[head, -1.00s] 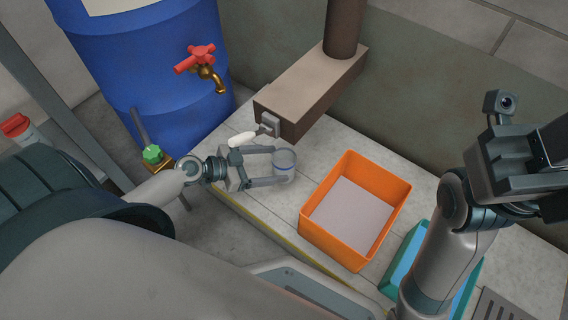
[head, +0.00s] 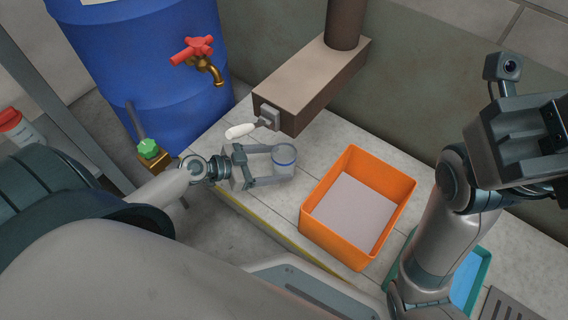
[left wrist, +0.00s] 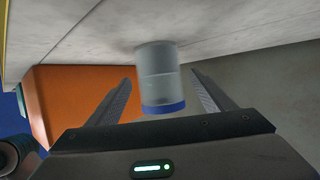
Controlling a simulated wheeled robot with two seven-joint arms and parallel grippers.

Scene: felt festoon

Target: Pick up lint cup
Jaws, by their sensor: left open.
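The lint cup (head: 284,158) is a small clear cup with a blue band, on the pale ledge below the brown duct. In the left wrist view the cup (left wrist: 160,78) sits between the two fingers, with a gap showing on each side. My left gripper (head: 279,165) is open around the cup, its fingers reaching along both sides; it also shows in the left wrist view (left wrist: 162,92). My right gripper (head: 530,140) is raised at the right, away from the cup; its fingers are not clear.
An orange bin (head: 312,222) stands right of the cup, and a teal tray (head: 484,268) lies beyond it, partly behind my right arm. The brown duct (head: 305,80) with a white-handled lever (head: 240,131) overhangs the ledge (head: 240,205). A blue barrel (head: 150,75) with a red tap stands behind left.

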